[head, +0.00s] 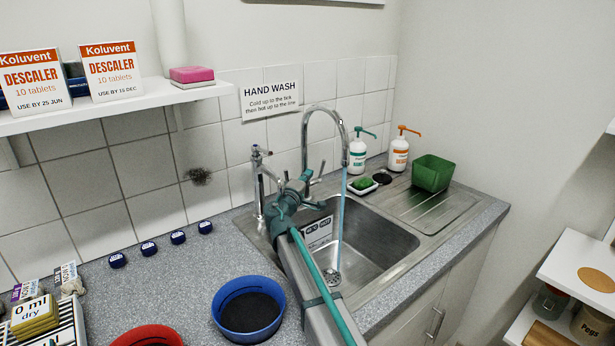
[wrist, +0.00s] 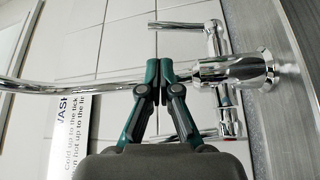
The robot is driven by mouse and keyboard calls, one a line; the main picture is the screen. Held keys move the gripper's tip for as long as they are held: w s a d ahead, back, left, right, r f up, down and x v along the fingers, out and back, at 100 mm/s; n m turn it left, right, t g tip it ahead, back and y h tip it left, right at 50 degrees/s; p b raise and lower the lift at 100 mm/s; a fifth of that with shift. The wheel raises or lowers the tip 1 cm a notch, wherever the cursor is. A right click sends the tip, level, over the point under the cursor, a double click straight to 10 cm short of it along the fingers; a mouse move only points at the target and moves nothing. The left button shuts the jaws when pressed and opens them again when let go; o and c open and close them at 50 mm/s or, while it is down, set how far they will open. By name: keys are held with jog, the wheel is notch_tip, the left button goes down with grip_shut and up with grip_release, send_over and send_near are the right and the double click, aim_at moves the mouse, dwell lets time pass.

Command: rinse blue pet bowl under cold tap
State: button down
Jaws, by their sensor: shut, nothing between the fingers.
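The blue pet bowl (head: 226,306) stands upright on the counter, left of the sink, with a dark inside. The chrome tap (head: 306,135) has a tall curved spout, and a thin blue stream of water (head: 342,215) falls from it into the sink (head: 385,238). My gripper (head: 308,180) is shut and empty beside the tap's base, well away from the bowl. In the wrist view my closed fingertips (wrist: 158,68) are close to the tap (wrist: 240,70); I cannot tell whether they touch. One tap handle there has a red ring (wrist: 228,130).
A slim chrome fitting (head: 258,180) stands at the sink's back left. A red bowl (head: 150,336) is at the front left. Soap bottles (head: 398,155) and a green container (head: 432,173) stand at the back right. The ribbed drainboard (head: 425,208) is mostly clear.

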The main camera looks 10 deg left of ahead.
jog(key=p, duration=0.1)
send_over(316, 179)
jog(key=shift+s+a+r, duration=0.1)
jog(key=shift+s+r, duration=0.15)
jog(key=shift+r, duration=0.15)
jog(key=shift+w, duration=0.15)
jog(key=shift+f, duration=0.1)
